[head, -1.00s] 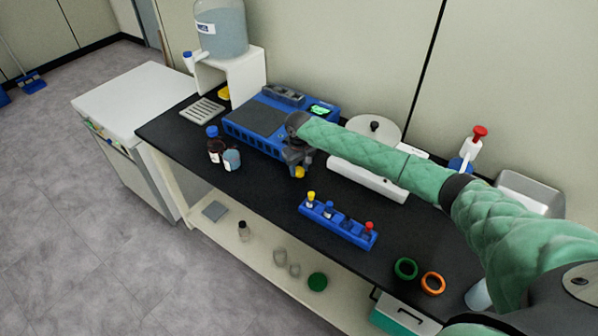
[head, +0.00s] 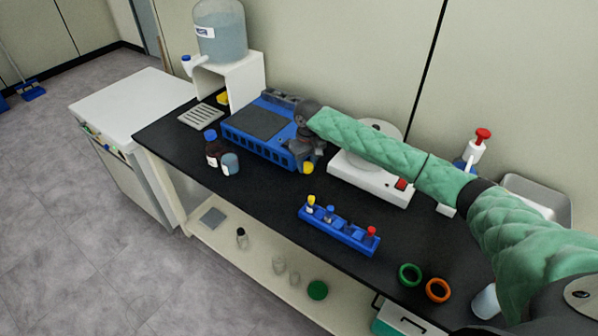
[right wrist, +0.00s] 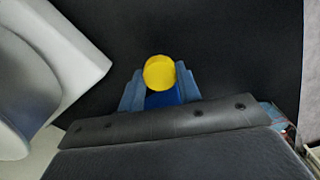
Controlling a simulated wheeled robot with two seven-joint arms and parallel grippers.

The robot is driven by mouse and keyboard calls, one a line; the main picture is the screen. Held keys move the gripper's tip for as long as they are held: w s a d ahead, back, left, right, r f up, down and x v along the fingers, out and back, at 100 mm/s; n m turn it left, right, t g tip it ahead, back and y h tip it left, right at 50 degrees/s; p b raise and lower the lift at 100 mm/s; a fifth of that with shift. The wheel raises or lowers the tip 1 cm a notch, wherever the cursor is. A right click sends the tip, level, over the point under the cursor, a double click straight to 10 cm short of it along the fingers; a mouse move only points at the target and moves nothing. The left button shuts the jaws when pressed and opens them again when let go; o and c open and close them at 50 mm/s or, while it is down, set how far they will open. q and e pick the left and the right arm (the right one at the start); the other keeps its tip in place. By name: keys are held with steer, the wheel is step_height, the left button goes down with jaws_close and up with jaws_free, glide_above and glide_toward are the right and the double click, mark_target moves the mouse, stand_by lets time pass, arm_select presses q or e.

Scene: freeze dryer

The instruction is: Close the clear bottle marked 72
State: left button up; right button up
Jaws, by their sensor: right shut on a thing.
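My right gripper (head: 306,160) is shut on a yellow cap (head: 307,168), above the bench in front of the blue device's right end. In the right wrist view the round yellow cap (right wrist: 159,73) sits between the fingertips; whether anything hangs below it I cannot tell. A small clear bottle with bluish contents (head: 230,163) stands next to a brown bottle with a blue cap (head: 211,149), to the left of my gripper. No number is readable on any bottle. A blue rack (head: 338,229) holds vials with yellow, blue and red tops. My left gripper is not in view.
The blue device (head: 254,130) and a white device with a red switch (head: 370,177) stand behind. A green ring (head: 410,274) and an orange ring (head: 437,290) lie at the front right. Small jars (head: 279,264) and a green lid (head: 317,290) are on the lower shelf. Black bench is clear around the rack.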

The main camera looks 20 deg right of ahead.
arm_select(q)
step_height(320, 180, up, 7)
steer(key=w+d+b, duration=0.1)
steer(key=b, duration=0.1)
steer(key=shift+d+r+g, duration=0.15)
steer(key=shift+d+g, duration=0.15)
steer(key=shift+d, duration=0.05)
arm_select(e)
steer(key=s+d+r, duration=0.5)
steer(key=s+d, duration=0.1)
steer(key=shift+s+r, duration=0.15)
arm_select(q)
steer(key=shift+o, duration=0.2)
